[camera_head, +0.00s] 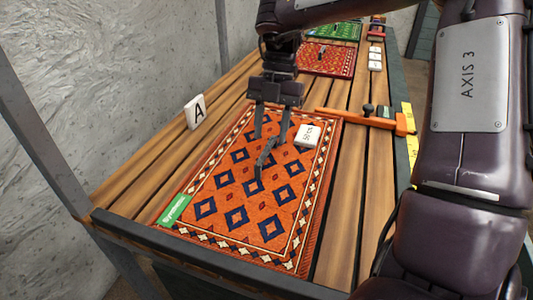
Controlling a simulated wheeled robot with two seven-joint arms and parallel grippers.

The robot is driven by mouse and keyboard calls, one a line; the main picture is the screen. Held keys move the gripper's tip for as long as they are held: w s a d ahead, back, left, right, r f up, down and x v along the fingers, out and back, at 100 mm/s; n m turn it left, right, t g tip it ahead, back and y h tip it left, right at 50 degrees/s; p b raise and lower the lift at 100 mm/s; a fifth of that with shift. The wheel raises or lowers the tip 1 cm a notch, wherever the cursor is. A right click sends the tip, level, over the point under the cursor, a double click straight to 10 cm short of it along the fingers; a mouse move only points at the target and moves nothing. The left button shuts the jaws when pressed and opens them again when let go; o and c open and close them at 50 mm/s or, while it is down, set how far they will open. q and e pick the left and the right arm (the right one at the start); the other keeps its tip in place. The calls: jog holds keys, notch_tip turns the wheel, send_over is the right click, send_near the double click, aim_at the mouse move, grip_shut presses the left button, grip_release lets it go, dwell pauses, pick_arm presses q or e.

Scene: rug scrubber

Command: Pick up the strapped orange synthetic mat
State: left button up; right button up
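The orange mat (232,180) with blue diamonds lies flat on the slatted wooden table, with a green label (174,209) at its left near corner. A dark strap or handle (265,160) stands on its middle. My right gripper (270,138) points down over the mat's far half, just beyond the strap. Its two fingers are apart with nothing seen between them. I cannot tell how high the fingertips are above the mat. My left gripper is not in view.
A white card (308,135) lies on the mat's right part. An orange clamp-like bar (365,119) lies along its far right edge. An "A" marker (195,111) stands left. A red mat (328,60) and green mat (333,31) lie farther back. A grey post (38,110) rises at left.

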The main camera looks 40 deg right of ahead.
aim_at(266, 149)
jog(key=x, duration=0.4)
jog(key=shift+w+d+f+b, duration=0.15)
jog(key=shift+w+f+b, duration=0.1)
jog(key=shift+w+b, duration=0.15)
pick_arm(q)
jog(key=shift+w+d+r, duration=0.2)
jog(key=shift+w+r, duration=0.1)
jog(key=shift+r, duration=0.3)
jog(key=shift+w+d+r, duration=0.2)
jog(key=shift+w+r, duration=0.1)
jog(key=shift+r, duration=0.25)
pick_arm(e)
jog(key=shift+s+a+f, duration=0.15)
jog(key=shift+a+f, duration=0.05)
jog(key=shift+f, duration=0.25)
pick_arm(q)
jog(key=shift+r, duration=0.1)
pick_arm(e)
jog(key=shift+f, duration=0.15)
grip_shut()
